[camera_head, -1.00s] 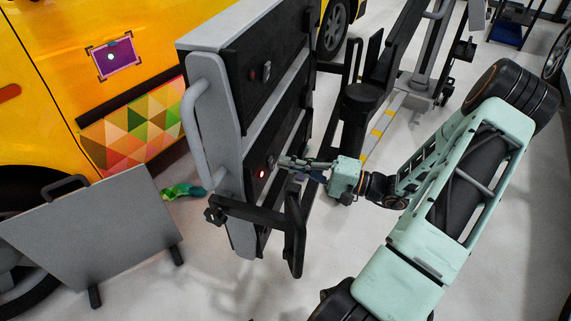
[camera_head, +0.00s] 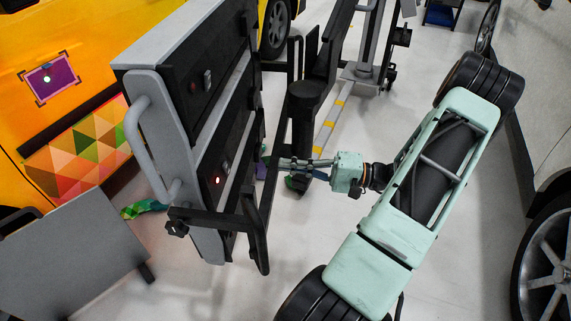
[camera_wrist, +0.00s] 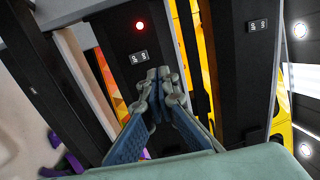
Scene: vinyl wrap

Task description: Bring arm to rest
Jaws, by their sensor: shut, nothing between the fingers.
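My arm, pale green with black joints, reaches leftward across the head view. My gripper (camera_head: 283,163) is shut and empty, beside the black-and-grey panel unit (camera_head: 190,140). In the wrist view my gripper (camera_wrist: 158,78) shows with its blue-padded fingers together. Ahead of the fingertips is a black panel face with a lit red light (camera_wrist: 140,25) and a small switch (camera_wrist: 138,57) under it. The fingertips look apart from the switch, though the exact gap is hard to tell. The red light also shows in the head view (camera_head: 217,180).
A yellow vehicle (camera_head: 60,40) with a purple patch (camera_head: 50,78) and a triangle-patterned wrap (camera_head: 80,150) stands at left. A grey board (camera_head: 70,260) leans at lower left. Black frame bars (camera_head: 255,225) stand close to my gripper.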

